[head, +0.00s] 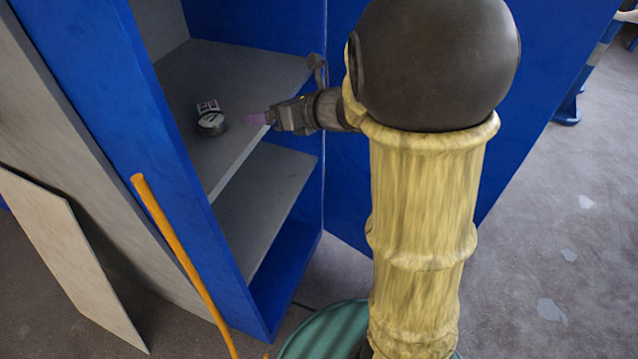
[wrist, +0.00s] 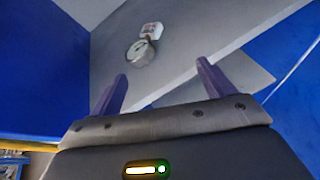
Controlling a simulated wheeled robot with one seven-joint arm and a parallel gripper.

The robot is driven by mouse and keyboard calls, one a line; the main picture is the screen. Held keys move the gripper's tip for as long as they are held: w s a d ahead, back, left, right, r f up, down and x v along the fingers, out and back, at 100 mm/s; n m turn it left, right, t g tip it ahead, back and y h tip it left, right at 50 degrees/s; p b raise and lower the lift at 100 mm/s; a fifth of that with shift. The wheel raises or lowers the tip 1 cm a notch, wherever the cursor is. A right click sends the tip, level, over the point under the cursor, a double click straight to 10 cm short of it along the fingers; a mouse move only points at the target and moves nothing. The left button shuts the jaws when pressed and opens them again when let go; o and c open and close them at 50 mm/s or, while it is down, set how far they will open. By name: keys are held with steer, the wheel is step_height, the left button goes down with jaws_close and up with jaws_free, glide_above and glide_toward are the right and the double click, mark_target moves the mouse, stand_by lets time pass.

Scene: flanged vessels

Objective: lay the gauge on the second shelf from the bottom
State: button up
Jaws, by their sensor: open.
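The gauge (head: 212,124), a small round grey metal body with a pale face, rests on the upper of two visible grey shelves (head: 250,68) in the blue cabinet. A small white piece with dark and reddish marks touches or adjoins it; I cannot tell whether it is part of it. In the wrist view the gauge (wrist: 140,53) lies beyond my fingertips, nearer the left one. My gripper (head: 253,118) is open and empty, at the shelf's front edge, to the right of the gauge and apart from it. Its purple fingers (wrist: 161,72) point into the cabinet.
The lower grey shelf (head: 262,200) looks empty, with the blue cabinet floor (head: 288,275) below. The cabinet's blue left side (head: 150,120) and open blue door (head: 350,190) flank the opening. An orange pole (head: 185,265) stands in front at left. A pale panel (head: 65,255) leans left.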

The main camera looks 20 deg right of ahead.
steer(key=s+d+f+m+h, duration=0.1)
steer(key=d+f+m+h, duration=0.25)
steer(key=m, duration=0.75)
steer(key=s+d+f+m+h, duration=0.25)
steer(key=d+m+h, duration=0.2)
steer(key=m, duration=0.65)
steer(key=s+f+m+g, duration=0.3)
steer(key=s+m, duration=0.4)
steer(key=m, duration=0.2)
steer(key=s+f+m+g, duration=0.4)
steer(key=s+m, duration=0.4)
steer(key=m, duration=0.2)
steer(key=shift+a+f+g+h, duration=0.2)
steer(key=shift+f+g+h, duration=0.1)
steer(key=shift+h, duration=0.1)
steer(key=shift+s, duration=0.1)
steer(key=w+p+v, duration=0.2)
steer(key=p+v, duration=1)
steer(key=shift+w+r+p, duration=0.3)
steer(key=shift+w+r, duration=0.05)
steer(key=shift+r, duration=0.15)
steer(key=shift+c, duration=0.4)
